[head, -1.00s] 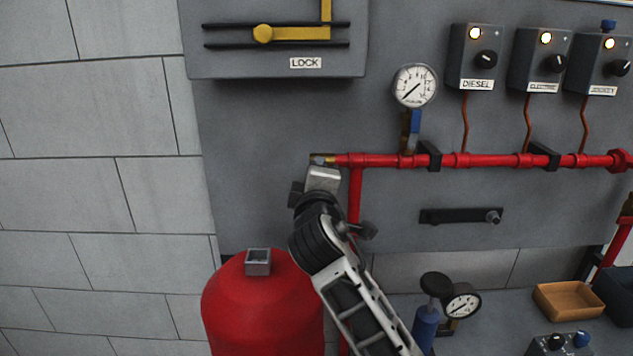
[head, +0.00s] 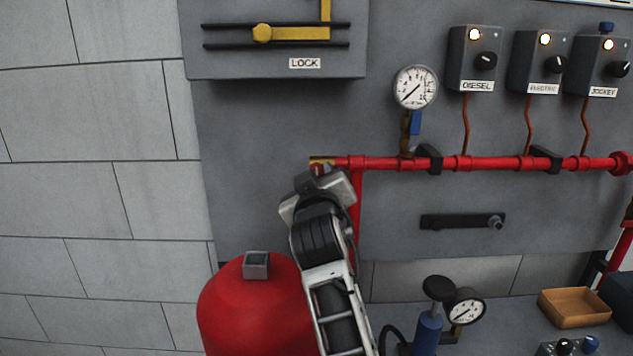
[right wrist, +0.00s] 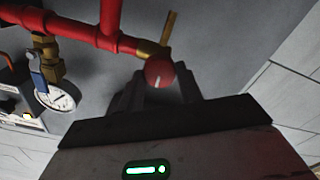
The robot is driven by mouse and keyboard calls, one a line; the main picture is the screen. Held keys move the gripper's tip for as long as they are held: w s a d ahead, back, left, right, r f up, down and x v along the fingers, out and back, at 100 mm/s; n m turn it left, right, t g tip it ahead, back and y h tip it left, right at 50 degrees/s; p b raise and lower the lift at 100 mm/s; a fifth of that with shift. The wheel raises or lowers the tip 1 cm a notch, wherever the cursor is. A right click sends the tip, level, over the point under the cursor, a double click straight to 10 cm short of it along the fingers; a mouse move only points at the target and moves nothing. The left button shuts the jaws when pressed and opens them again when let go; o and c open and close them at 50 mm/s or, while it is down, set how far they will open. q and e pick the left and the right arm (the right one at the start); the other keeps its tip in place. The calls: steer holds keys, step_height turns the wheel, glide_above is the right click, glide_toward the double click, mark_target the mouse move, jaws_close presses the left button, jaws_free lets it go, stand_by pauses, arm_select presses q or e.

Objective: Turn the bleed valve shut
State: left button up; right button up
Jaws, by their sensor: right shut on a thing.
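The bleed valve is a brass fitting (head: 318,160) at the left end of the red pipe, with a red knob that is mostly hidden in the head view. In the right wrist view the round red knob (right wrist: 158,73) carries a white mark, and a thin brass stem (right wrist: 168,34) sticks out beside it. My right gripper (head: 322,178) is at the pipe's end from below. Its two dark fingers (right wrist: 160,88) stand on either side of the knob, shut on it. My left gripper is not in view.
The red pipe (head: 485,163) runs right across the grey panel. A pressure gauge (head: 415,87) with a blue-handled valve (head: 416,123) stands above it. A red tank (head: 250,310) is below left of my arm. A blue hand pump (head: 428,330) and a brown tray (head: 574,308) are lower right.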

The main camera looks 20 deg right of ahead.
steer(key=shift+f+m, duration=0.1)
steer(key=shift+m, duration=0.3)
steer(key=o, duration=1)
step_height(320, 180, up, 3)
steer(key=s+a+r, duration=0.1)
steer(key=s+r, duration=0.2)
steer(key=s, duration=0.1)
steer(key=s+a+r, duration=0.1)
steer(key=s+r, duration=0.2)
steer(key=s, duration=0.2)
steer(key=s+a+r, duration=0.1)
steer(key=s+r, duration=0.3)
steer(key=shift+s+a, duration=0.25)
steer(key=shift+a, duration=0.15)
